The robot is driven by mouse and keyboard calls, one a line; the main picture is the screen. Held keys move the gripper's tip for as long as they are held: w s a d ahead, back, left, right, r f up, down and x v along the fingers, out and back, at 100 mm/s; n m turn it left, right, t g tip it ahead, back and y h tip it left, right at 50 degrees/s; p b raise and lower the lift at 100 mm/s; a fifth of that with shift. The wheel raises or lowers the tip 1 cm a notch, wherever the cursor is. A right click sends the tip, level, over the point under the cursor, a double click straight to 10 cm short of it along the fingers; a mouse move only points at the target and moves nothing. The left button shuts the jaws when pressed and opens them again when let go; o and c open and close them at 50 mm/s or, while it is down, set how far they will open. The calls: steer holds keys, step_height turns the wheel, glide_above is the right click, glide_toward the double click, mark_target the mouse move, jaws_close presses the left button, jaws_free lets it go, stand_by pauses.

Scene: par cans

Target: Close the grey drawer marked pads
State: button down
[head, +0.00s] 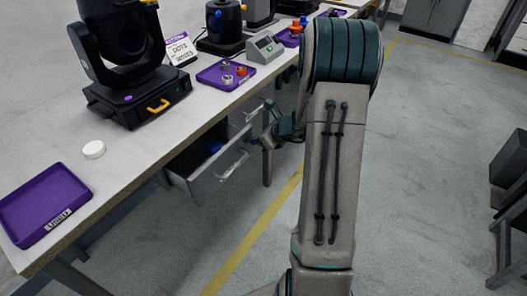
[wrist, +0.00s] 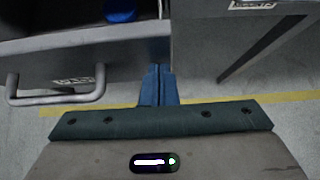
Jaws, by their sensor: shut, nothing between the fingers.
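The grey drawer (head: 207,182) stands pulled out under the bench in the head view. Its front (wrist: 75,60), with a bar handle (wrist: 58,98) and a small label that seems to read "pads" (wrist: 73,82), fills the left of the wrist view. A blue item (wrist: 120,12) lies inside it. My gripper (wrist: 158,68) is shut and empty, its blue fingers by the right end of the drawer front. Whether they touch it I cannot tell. In the head view my gripper (head: 262,139) is just right of the drawer, partly hidden by my arm.
A second grey front (wrist: 240,40) with a label is right of the gap in the wrist view. The bench (head: 140,130) above holds a black stage light (head: 150,95), purple trays (head: 45,203) and a white round lid (head: 93,150).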

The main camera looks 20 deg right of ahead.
mark_target(230, 126)
steer(key=w+a, duration=0.2)
steer(key=w, duration=0.1)
steer(key=w+a, duration=0.1)
steer(key=w, duration=0.2)
steer(key=w+a, duration=0.2)
steer(key=w, duration=0.1)
steer(key=shift+w+a+p, duration=0.15)
steer(key=shift+a+p, duration=0.15)
steer(key=shift+p, duration=0.1)
steer(key=shift+w+a+r, duration=0.15)
steer(key=shift+w, duration=0.05)
steer(key=shift+a+r, duration=0.1)
steer(key=shift+a, duration=0.05)
